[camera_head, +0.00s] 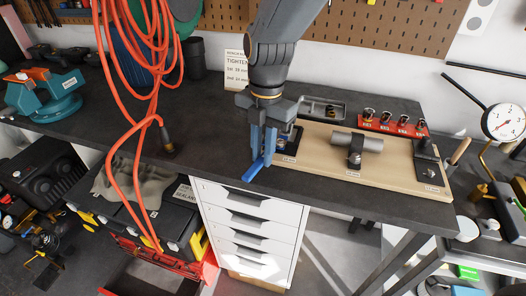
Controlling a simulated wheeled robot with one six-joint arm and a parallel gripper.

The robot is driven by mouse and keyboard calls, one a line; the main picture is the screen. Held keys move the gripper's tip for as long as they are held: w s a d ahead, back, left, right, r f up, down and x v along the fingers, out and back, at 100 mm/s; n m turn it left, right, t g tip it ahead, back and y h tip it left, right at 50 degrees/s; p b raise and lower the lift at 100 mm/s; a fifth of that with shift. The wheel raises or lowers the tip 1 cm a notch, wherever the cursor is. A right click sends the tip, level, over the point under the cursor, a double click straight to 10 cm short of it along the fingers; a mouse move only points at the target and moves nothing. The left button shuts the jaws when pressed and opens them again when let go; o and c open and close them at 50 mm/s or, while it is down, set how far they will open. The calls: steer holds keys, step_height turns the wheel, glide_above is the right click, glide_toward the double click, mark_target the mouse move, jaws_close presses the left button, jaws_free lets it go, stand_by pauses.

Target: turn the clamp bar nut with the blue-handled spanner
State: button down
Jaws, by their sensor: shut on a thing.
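My gripper (262,155) points down at the left end of a pale wooden board (318,162) on the dark bench. Its blue-grey fingers are shut on the blue-handled spanner (253,171), whose blue handle sticks out low and left over the bench's front edge. The spanner's head is hidden or too small to make out. The board carries a fixture (291,138) just right of the gripper, a grey cylinder with a dark fitting (355,158) in the middle, and a dark bracket (428,170) at the right. I cannot tell which one bears the clamp bar nut.
A red rack (393,124) of several sockets and a grey tray (322,109) stand behind the board. Orange cable (112,80) hangs at the left, near a teal vise (45,95). White drawers (250,220) stand below the front edge. The bench left of the gripper is fairly clear.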

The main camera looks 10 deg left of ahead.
steer(key=shift+w+a+m+p, duration=0.4)
steer(key=shift+a+m, duration=0.5)
steer(key=shift+m, duration=0.3)
steer(key=shift+w+a+m+p, duration=0.3)
steer(key=shift+w+a+m, duration=0.35)
steer(key=shift+m, duration=0.45)
steer(key=shift+a, duration=0.15)
steer(key=shift+w+a+m+p, duration=0.3)
steer(key=shift+w+a+m, duration=0.35)
steer(key=shift+m, duration=0.55)
steer(key=shift+w+a+m+t+y+p, duration=0.15)
steer(key=shift+w+a+m, duration=0.1)
steer(key=shift+w+m, duration=0.25)
steer(key=shift+w+a+m+t+y+p, duration=0.15)
steer(key=shift+w+a+m, duration=0.15)
steer(key=shift+m, duration=0.3)
